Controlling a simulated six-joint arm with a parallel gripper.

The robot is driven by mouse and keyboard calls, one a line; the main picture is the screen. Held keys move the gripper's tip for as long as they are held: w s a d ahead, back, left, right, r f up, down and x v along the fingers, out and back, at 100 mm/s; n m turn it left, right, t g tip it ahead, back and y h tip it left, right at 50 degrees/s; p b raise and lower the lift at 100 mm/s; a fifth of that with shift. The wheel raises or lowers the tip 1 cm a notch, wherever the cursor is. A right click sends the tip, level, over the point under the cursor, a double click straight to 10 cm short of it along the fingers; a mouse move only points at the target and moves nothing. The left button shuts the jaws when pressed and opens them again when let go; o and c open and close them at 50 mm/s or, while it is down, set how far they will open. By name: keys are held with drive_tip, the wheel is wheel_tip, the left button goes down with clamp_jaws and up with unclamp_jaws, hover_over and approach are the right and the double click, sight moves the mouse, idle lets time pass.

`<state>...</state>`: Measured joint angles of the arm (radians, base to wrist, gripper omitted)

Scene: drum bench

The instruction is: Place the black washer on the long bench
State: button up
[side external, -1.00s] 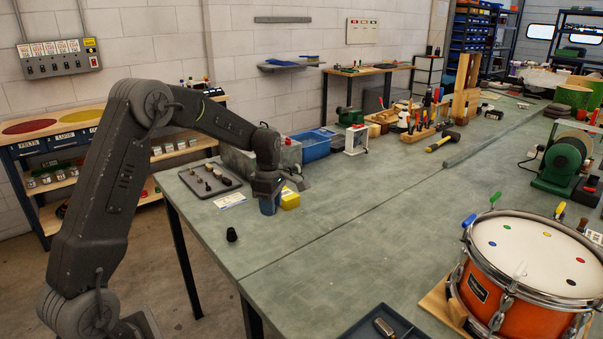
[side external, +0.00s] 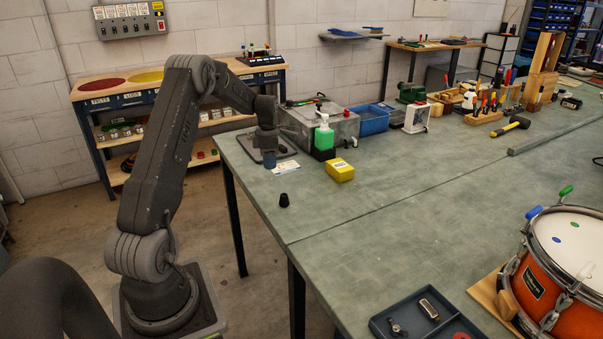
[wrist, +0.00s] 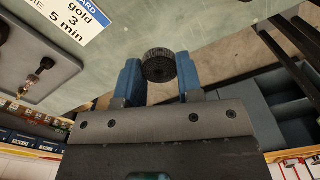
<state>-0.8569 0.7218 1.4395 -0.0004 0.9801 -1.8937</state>
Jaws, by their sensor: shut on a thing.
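A black washer (wrist: 159,66), a short round piece with a ribbed edge, is held between the two blue fingertips of my gripper (wrist: 160,80) in the wrist view. My gripper (side external: 269,163) is near the left end of the long bench (side external: 350,215) in the side view, by the tray and the printed card. There the washer is hidden or too small to make out. I cannot tell whether the gripper's tips touch the bench top. In the wrist view the bench edge runs close behind the washer, with floor beyond it.
A grey tray (wrist: 40,58) with small parts lies beside my gripper, next to a white card (wrist: 75,20). A black cone-shaped piece (side external: 284,200), a yellow box (side external: 340,168) and a green bottle (side external: 324,135) stand close by. The bench's middle is clear; a drum (side external: 560,275) stands at right.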

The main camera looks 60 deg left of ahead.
hover_over(290, 186)
wheel_tip(290, 186, down, 4)
drive_tip(key=shift+r, duration=0.15)
drive_tip(key=shift+f, duration=2)
drive_tip(key=o, duration=0.9)
drive_tip(key=shift+f, duration=0.1)
